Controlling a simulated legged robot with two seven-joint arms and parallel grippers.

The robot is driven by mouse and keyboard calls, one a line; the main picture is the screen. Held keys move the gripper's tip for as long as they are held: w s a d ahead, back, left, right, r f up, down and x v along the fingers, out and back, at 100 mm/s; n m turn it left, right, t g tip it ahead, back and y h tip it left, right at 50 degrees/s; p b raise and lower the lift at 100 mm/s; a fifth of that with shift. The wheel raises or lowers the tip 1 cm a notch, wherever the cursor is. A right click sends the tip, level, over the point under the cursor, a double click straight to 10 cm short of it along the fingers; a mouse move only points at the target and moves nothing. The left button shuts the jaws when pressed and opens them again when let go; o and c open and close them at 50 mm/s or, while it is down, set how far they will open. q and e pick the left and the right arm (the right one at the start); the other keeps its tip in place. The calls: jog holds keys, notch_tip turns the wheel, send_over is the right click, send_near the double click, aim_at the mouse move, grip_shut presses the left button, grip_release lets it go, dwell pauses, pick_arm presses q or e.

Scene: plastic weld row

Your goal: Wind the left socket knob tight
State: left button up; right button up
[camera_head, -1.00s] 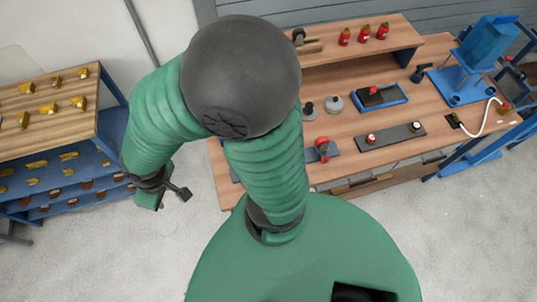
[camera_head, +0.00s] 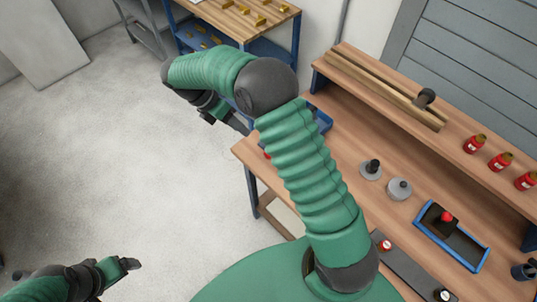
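A long dark strip (camera_head: 408,270) lies on the bench top at the lower right, partly behind my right arm. It bears two small round knobs with red and pale parts. The left knob (camera_head: 385,246) is just right of my arm, and the other knob (camera_head: 442,295) is near the bottom edge. My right gripper (camera_head: 225,117) hangs left of the bench, well away from the knobs; its fingers are too small and dark to tell their opening. My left gripper (camera_head: 131,264) is low at the left over the floor, apart from everything; its opening is unclear.
Two grey weights (camera_head: 399,189) and a blue tray (camera_head: 452,238) with a red-topped black piece stand on the wooden bench (camera_head: 400,150). A raised shelf (camera_head: 440,125) carries several red bottles. A blue-framed rack (camera_head: 240,22) stands behind. The floor at left is clear.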

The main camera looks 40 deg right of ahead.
send_near(265, 155)
jog(key=x, duration=0.4)
jog(key=d+x, duration=0.1)
jog(key=x, duration=0.3)
jog(key=shift+s+d+f, duration=0.1)
jog(key=shift+f, duration=0.05)
jog(key=shift+a, duration=0.5)
jog(key=c, duration=0.5)
pick_arm(q)
jog(key=shift+a, duration=0.75)
pick_arm(e)
jog(key=shift+d, duration=0.2)
grip_shut()
